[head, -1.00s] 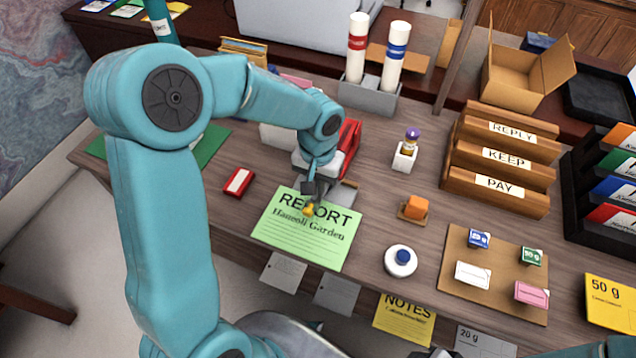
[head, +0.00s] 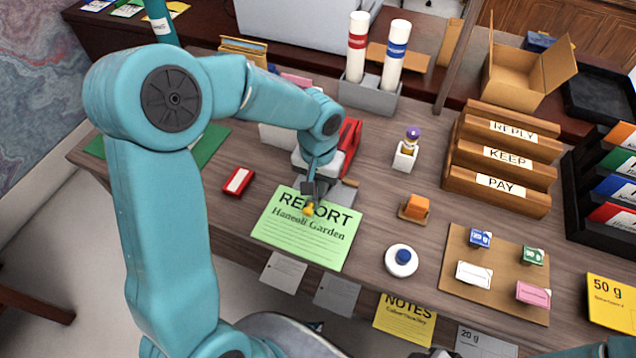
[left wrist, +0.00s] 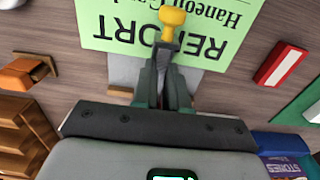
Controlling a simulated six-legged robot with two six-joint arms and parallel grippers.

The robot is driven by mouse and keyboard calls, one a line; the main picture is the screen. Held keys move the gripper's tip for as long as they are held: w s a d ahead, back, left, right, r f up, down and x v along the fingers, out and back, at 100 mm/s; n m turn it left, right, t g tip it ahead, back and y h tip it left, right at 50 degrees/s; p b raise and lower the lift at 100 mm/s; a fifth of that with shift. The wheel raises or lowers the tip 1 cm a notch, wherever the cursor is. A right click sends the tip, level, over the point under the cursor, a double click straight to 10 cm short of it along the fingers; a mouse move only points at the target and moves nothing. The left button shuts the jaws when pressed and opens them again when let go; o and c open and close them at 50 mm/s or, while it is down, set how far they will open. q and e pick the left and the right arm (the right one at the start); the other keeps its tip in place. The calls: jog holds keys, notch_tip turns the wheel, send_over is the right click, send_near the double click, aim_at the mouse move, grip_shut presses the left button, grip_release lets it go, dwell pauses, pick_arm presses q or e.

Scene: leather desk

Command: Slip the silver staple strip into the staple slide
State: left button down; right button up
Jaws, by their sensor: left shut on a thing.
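My left gripper (head: 310,196) reaches down over the green REPORT sheet (head: 300,240). In the left wrist view its fingers (left wrist: 168,75) are closed together, with a yellow knob-shaped piece (left wrist: 172,20) at their tips, over the sheet. The yellow piece (head: 308,210) also shows in the head view. A red stapler-like body (head: 349,142) stands behind the gripper, partly hidden by my arm. A grey flat piece (left wrist: 125,70) lies under the fingers, partly covered. I cannot clearly make out the silver staple strip or the slide's opening.
A red and white box (head: 238,181) lies left of the sheet. To the right are an orange block on a small tray (head: 415,207), a white round pot with a blue top (head: 401,260) and wooden sorters (head: 500,165). The sheet lies near the desk's front edge.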

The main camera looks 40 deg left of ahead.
pick_arm(q)
jog(key=shift+f+b, duration=0.4)
jog(key=shift+f, duration=0.05)
jog(key=c, duration=1.1)
grip_release()
jog(key=shift+r, duration=0.15)
jog(key=shift+r+p, duration=2.25)
jog(key=shift+r, duration=0.65)
